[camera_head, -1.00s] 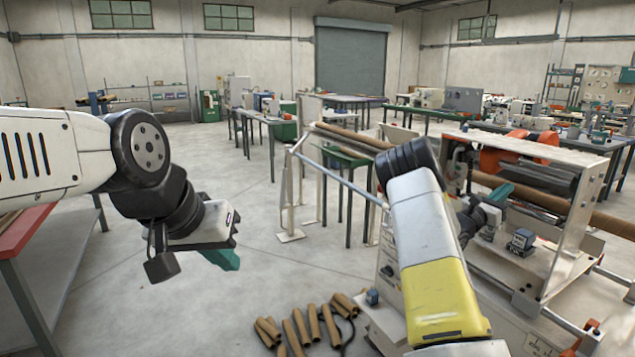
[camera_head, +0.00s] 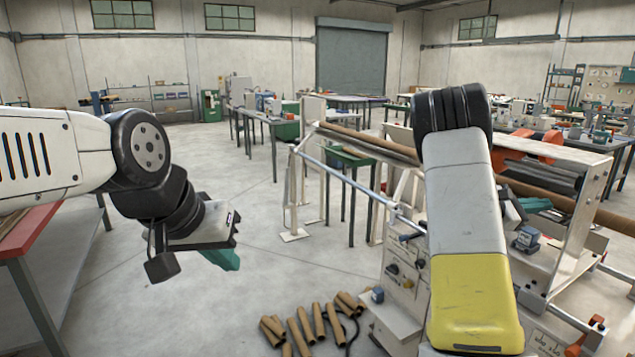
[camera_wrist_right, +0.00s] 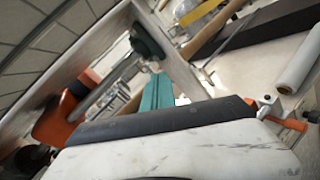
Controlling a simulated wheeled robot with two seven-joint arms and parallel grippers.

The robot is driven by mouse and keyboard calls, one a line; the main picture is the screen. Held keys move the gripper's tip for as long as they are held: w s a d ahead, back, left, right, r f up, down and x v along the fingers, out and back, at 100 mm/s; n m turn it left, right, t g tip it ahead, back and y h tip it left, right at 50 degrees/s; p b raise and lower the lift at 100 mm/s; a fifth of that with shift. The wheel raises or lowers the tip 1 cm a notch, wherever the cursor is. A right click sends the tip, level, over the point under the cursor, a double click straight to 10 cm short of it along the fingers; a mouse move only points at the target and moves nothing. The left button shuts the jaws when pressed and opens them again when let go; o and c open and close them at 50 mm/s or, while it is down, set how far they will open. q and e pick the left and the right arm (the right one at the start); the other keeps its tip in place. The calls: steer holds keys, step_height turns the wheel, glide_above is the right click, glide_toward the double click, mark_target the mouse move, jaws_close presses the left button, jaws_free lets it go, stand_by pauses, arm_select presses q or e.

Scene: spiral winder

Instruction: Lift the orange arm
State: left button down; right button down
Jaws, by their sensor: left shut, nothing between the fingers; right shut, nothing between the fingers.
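An orange arm (camera_head: 549,143) shows on the winder (camera_head: 585,205) in the head view, partly hidden behind my right arm. In the right wrist view a thick orange part (camera_wrist_right: 62,115) is at left, with a smaller orange handle (camera_wrist_right: 288,123) at right. I cannot tell which of these is the arm's end. My right gripper (camera_head: 537,205) is over the winder, mostly hidden by my forearm. Its teal fingers (camera_wrist_right: 157,92) are together and empty, apart from the orange parts in the picture. My left gripper (camera_head: 226,259) is shut and empty above the floor.
Brown tubes (camera_head: 308,328) lie on the floor before the winder. A long brown roll (camera_head: 368,143) rests on the frame behind. A red-topped table (camera_head: 28,228) stands at left.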

steer(key=s+a+f+m+g+y, duration=0.1)
steer(key=s+a+f+m+y, duration=0.2)
steer(key=s+a+m+y, duration=0.8)
steer(key=s+a+r+t+y, duration=0.2)
steer(key=s+a+y, duration=0.1)
steer(key=a, duration=0.7)
steer(key=s+a+r+m+t+y, duration=0.1)
steer(key=s+a+r+t+y, duration=0.1)
steer(key=s+a, duration=0.4)
steer(key=s+a+r+t+y, duration=0.2)
steer(key=s+a+y, duration=0.2)
steer(key=a, duration=1.1)
steer(key=shift+s+a+m, duration=0.3)
steer(key=shift+s+m, duration=0.1)
steer(key=shift+s, duration=0.35)
steer(key=shift+r, duration=0.1)
